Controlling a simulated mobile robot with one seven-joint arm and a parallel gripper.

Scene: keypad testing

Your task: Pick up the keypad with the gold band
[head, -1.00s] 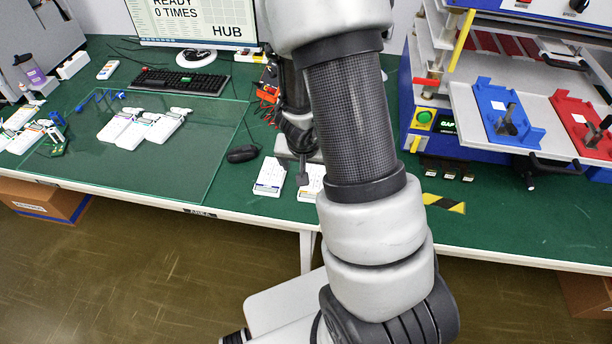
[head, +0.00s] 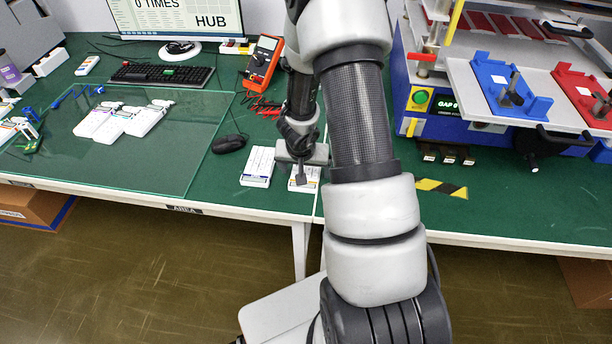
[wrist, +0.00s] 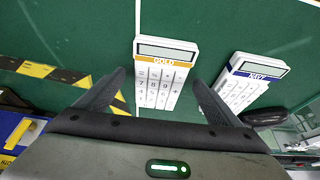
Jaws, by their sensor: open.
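The gold-band keypad (wrist: 162,75) is white with a grey display and a band reading GOLD. It lies flat on the green bench. In the wrist view my gripper (wrist: 157,82) is open, with one finger on each side of this keypad and gaps to both. Its lower keys are hidden by the gripper body. In the head view the gold keypad (head: 310,180) is partly covered by my gripper (head: 300,172). The navy-band keypad (wrist: 243,82) lies to its right in the wrist view. In the head view the navy keypad (head: 257,167) lies to the left.
A black mouse (head: 229,143) and a multimeter (head: 263,62) lie left of my arm. A glass mat (head: 185,165) bears several white keypads (head: 125,118). A press with blue (head: 510,90) and red fixtures stands right. Yellow-black tape (head: 441,188) marks the bench.

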